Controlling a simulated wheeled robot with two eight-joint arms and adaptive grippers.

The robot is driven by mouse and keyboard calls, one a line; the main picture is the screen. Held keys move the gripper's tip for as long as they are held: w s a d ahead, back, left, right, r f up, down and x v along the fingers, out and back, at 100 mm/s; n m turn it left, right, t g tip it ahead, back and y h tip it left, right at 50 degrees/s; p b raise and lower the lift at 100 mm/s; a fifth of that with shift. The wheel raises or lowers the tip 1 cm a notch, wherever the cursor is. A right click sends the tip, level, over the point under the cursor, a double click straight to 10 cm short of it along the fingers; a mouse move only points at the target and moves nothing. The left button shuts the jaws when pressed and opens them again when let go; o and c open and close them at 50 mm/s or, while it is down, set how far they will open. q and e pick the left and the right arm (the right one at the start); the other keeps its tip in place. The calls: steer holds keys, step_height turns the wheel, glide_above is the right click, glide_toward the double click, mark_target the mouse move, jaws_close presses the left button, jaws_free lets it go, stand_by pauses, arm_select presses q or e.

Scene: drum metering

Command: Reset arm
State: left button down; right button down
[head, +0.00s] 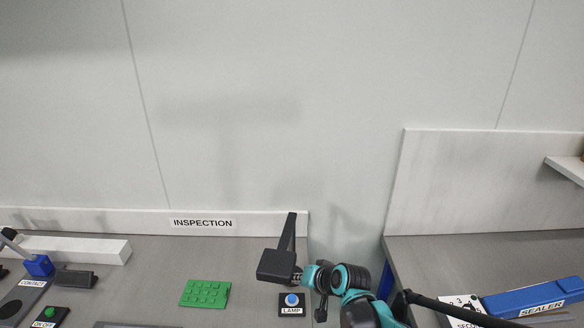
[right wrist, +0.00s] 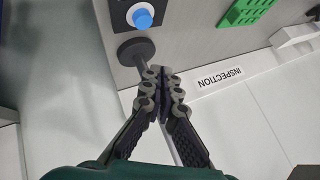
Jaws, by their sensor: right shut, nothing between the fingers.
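My right arm comes in from the lower right of the head view. Its gripper (head: 298,276) shows beside a black lamp-like block with a dark arm (head: 275,265), which partly hides the fingers. In the right wrist view the fingers of my right gripper (right wrist: 165,88) are shut with nothing between them. A blue button on a plate marked LAMP (head: 292,300) lies just below the gripper in the head view; it also shows in the right wrist view (right wrist: 142,18), apart from the fingers. My left gripper is not in view.
A green studded plate (head: 205,293) lies on the grey bench left of the lamp plate. A dark round base (right wrist: 135,48) with a rod stands close to the fingers. The INSPECTION ledge (head: 203,223) runs behind. A blue SEALER unit (head: 535,297) is at right, across a gap.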

steer(key=s+d+r+n+h, duration=0.1)
steer(key=s+d+h, duration=0.1)
steer(key=s+d, duration=0.6)
steer(key=s+d+r+h, duration=0.2)
steer(key=s+d, duration=0.6)
steer(key=s, duration=0.5)
steer(key=shift+s+n+g+h, duration=0.3)
steer(key=shift+s+n+h, duration=0.1)
steer(key=shift+h, duration=0.2)
